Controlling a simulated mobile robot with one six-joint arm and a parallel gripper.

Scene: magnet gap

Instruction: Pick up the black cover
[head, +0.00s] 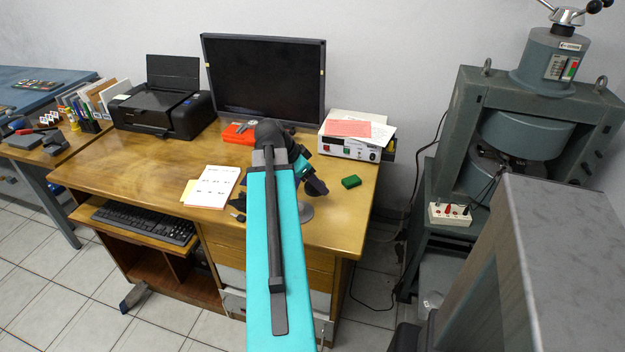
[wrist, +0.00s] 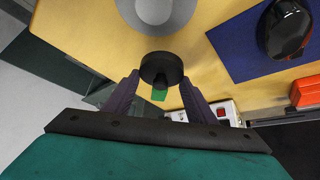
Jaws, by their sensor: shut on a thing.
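The black cover (wrist: 161,69), a round black disc with a small raised centre, is between the two fingertips of my gripper (wrist: 160,80) in the wrist view. The dark fingers close on its two sides, and the gripper is shut on it. In the head view my gripper (head: 314,186) is low over the right part of the wooden desk. There I cannot tell the cover apart from the dark gripper. Whether the cover touches the desk is not clear.
A grey round disc (head: 307,212) lies close to the gripper; it also shows in the wrist view (wrist: 155,10). A green block (head: 351,182) lies to the right. A white instrument box (head: 348,150) and monitor (head: 265,80) stand behind. A black mouse (wrist: 286,30) rests on a blue mat (wrist: 235,45).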

